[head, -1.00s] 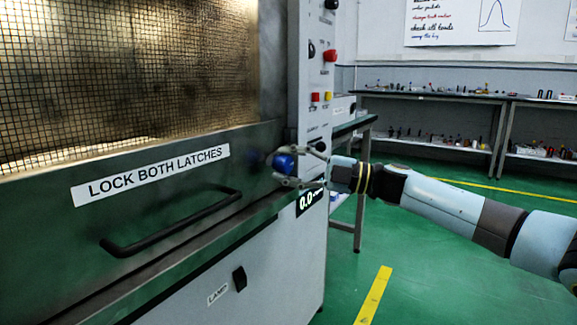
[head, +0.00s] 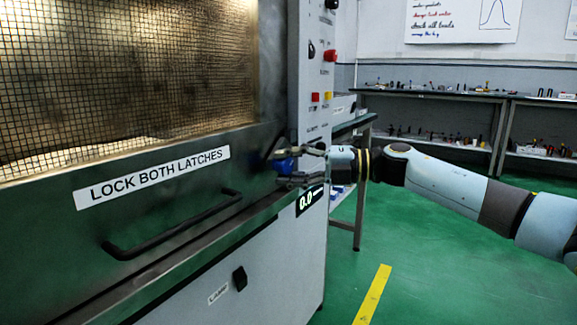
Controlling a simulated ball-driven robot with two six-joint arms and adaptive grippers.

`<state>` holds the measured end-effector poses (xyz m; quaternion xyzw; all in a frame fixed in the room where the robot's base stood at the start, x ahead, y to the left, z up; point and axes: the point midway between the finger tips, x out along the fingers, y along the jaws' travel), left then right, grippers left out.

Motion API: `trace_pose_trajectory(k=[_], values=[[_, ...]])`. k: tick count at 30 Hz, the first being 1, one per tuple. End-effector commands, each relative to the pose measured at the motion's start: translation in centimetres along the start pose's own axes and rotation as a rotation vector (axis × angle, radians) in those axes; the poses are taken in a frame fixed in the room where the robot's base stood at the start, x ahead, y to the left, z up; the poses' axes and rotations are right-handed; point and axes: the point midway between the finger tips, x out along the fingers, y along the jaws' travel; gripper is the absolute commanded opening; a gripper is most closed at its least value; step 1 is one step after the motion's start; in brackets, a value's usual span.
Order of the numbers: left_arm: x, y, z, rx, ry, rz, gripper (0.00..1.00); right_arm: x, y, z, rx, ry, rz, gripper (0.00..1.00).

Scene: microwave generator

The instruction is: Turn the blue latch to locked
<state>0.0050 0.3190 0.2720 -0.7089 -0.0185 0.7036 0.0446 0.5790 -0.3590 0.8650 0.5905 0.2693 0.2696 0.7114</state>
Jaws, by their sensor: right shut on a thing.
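The blue latch (head: 284,165) is a round blue knob on the right end of the dark metal door (head: 60,235), below the control panel. My right gripper (head: 288,166) comes in from the right and is shut on the blue latch, with one finger above it and one below. The fingers partly cover the latch, so its exact turn is hard to tell. A white label (head: 152,176) on the door reads "LOCK BOTH LATCHES". My left gripper is not in view.
A black door handle (head: 172,226) juts out left of the latch. The control panel (head: 312,80) with red and yellow buttons rises just above the gripper. A black switch (head: 240,278) sits on the lower cabinet. Green floor lies open at right, before shelves (head: 440,95).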

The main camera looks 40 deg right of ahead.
Motion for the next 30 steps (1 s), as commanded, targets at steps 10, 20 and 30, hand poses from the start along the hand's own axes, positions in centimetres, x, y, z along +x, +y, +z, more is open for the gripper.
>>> trace_pose_trajectory(k=[10, 20, 30], values=[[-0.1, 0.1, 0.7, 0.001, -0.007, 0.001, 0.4, 0.0, -0.2, -0.1, -0.002, 0.002, -0.005, 0.04], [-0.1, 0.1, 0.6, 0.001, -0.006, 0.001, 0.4, 0.0, -0.1, 0.0, -0.001, 0.001, -0.002, 0.59], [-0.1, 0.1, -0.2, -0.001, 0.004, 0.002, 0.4, -2.7, -0.2, 0.0, -0.001, 0.002, -0.009, 0.59]])
